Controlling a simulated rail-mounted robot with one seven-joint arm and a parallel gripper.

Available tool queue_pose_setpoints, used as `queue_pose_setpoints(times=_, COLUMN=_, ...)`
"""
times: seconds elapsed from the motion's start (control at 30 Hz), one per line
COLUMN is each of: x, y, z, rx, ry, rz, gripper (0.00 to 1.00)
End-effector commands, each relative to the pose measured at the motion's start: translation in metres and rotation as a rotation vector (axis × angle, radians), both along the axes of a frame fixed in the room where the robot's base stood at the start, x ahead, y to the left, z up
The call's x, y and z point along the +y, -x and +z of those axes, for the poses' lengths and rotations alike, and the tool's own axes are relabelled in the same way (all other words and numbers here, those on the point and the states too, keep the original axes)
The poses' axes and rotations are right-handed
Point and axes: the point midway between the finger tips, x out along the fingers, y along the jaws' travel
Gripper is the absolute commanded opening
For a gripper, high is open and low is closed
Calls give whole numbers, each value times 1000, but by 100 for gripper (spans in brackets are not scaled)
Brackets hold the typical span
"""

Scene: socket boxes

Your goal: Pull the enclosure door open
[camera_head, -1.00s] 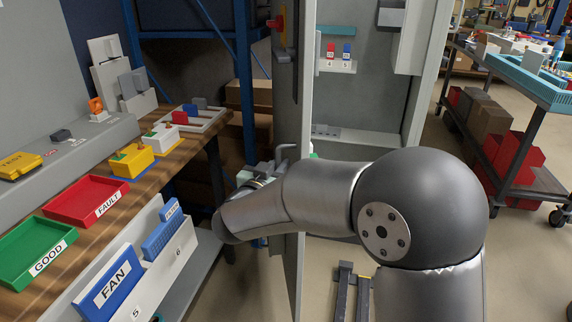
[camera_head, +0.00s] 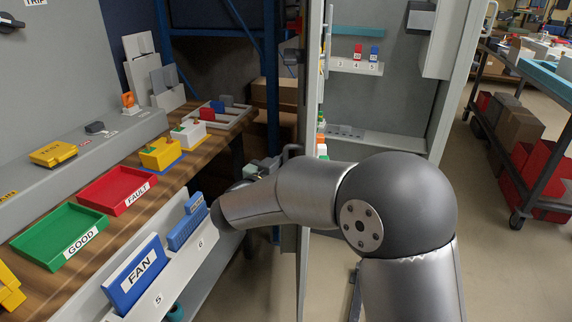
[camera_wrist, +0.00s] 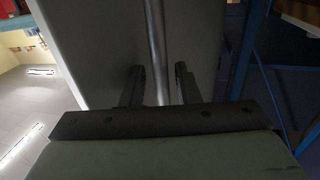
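The grey enclosure door (camera_head: 311,95) stands swung out from the enclosure, nearly edge-on in the head view. The enclosure's interior (camera_head: 390,105) shows to its right. In the wrist view the door's flat face (camera_wrist: 95,45) fills the upper middle, with a vertical metal handle bar (camera_wrist: 156,40) on it. My gripper (camera_wrist: 160,72) has one finger on each side of this bar, with visible gaps to it, so it looks open around the handle. In the head view my gripper (camera_head: 264,170) is beside the door's left side, partly hidden by my arm.
A workbench on the left holds a green GOOD tray (camera_head: 62,236), a red FAULT tray (camera_head: 117,188) and a front rack with a blue FAN block (camera_head: 136,273). A blue shelf frame (camera_head: 271,80) stands behind. A cart (camera_head: 535,140) is at right. Floor right of my arm is clear.

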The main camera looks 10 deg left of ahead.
Motion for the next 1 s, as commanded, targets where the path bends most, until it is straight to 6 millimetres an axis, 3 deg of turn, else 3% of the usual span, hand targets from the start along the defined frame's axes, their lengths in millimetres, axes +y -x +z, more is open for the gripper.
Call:
queue_pose_setpoints(times=0.23, x=3, y=4, z=-2, rx=4, ry=1, rz=4, gripper=30)
queue_pose_setpoints(times=0.37, x=9, y=19, z=-1, rx=7, ry=1, rz=6, gripper=30)
queue_pose_setpoints(times=0.8, x=44, y=118, z=-1, rx=5, ry=2, rz=7, gripper=30)
queue_pose_setpoints(times=1.0, x=55, y=150, z=-1, rx=3, ry=1, rz=4, gripper=30)
